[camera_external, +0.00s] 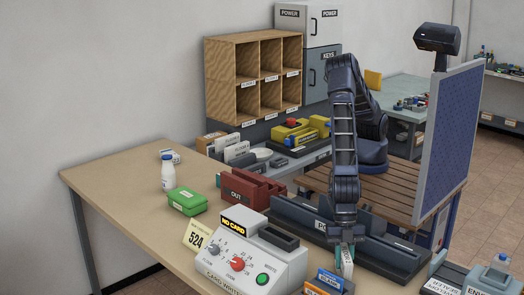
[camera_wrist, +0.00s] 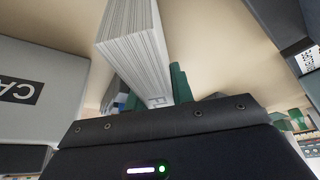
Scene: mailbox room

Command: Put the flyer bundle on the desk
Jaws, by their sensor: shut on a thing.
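The flyer bundle is a thick stack of white sheets (camera_wrist: 140,45) in the wrist view, with a partly hidden label starting with "F". My gripper (camera_wrist: 165,88), with green finger pads, is shut on it. In the external view my gripper (camera_external: 347,238) points down over the right side of the desk, at the near end of a dark tray, and a pale piece of the bundle (camera_external: 346,263) shows below it. I cannot tell whether the bundle touches anything underneath. The tan desk (camera_external: 120,195) has a bare left part.
A card writer (camera_external: 245,262), a red "OUT" tray (camera_external: 250,188), a green box (camera_external: 186,202) and a white bottle (camera_external: 168,175) stand on the desk. The long dark tray (camera_external: 395,258) and blue and orange boxes (camera_external: 330,280) are close to my gripper. A blue panel (camera_external: 445,140) stands at right.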

